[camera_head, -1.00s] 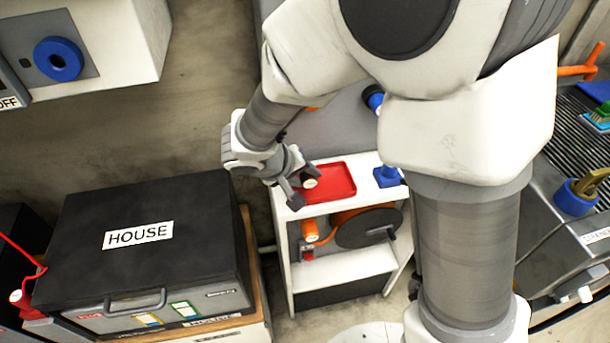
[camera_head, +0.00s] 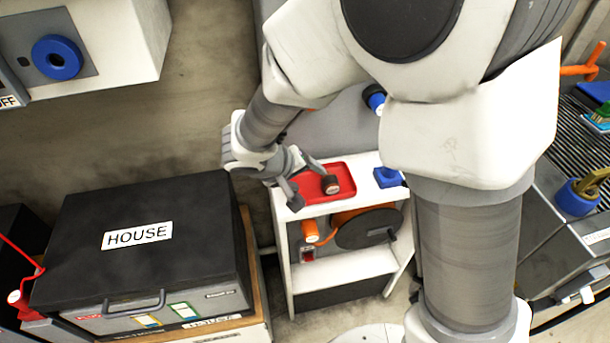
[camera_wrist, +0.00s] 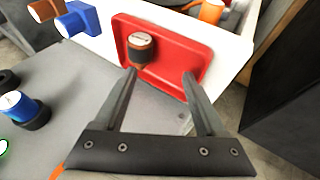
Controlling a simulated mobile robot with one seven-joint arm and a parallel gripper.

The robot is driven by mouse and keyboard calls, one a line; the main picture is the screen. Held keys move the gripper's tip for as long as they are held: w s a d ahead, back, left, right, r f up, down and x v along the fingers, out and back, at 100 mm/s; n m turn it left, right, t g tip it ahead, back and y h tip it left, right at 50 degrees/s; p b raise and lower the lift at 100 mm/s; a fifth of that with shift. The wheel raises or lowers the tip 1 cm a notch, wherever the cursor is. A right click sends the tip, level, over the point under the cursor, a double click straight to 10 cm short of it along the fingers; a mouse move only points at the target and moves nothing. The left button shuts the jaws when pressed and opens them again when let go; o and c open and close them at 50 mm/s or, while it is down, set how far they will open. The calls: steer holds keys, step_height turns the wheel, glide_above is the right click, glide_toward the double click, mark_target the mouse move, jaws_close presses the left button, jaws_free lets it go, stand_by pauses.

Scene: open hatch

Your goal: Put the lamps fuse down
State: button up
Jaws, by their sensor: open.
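The fuse (camera_head: 331,184), a short dark cylinder with a pale end and a brown-orange band, is on the red tray (camera_head: 345,167) on top of the white shelf unit. In the wrist view the fuse (camera_wrist: 140,52) stands on the tray (camera_wrist: 172,80), close to the left fingertip. My gripper (camera_head: 308,184) is open and empty at the tray's near left side. In the wrist view both fingers of my gripper (camera_wrist: 159,75) are spread, with the fuse just beyond their tips. I cannot tell whether the left finger touches it.
A blue holder (camera_head: 388,178) stands right of the tray on the shelf top. An orange reel with a dark disc (camera_head: 368,228) sits on the shelf below. A black-lidded box marked HOUSE (camera_head: 150,260) stands to the left. A grey panel (camera_wrist: 75,125) borders the tray.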

steer(key=shift+r+p, duration=0.85)
steer(key=shift+r, duration=0.05)
steer(key=p+v, duration=0.2)
steer(key=v, duration=0.9)
steer(key=s+d+r+m+y+p, duration=0.2)
steer(key=s+d+r+p, duration=0.2)
steer(key=d+r, duration=0.6)
steer(key=s+d+r+m+y+p, duration=0.2)
steer(key=s+d+r+p, duration=0.3)
steer(key=s+d+r, duration=0.2)
steer(key=d+r, duration=0.2)
steer(key=d, duration=0.1)
steer(key=shift+s+d+r, duration=0.15)
steer(key=shift+d+r, duration=0.15)
steer(key=shift+r, duration=0.1)
steer(key=shift+d+m, duration=0.1)
steer(key=shift+m, duration=0.2)
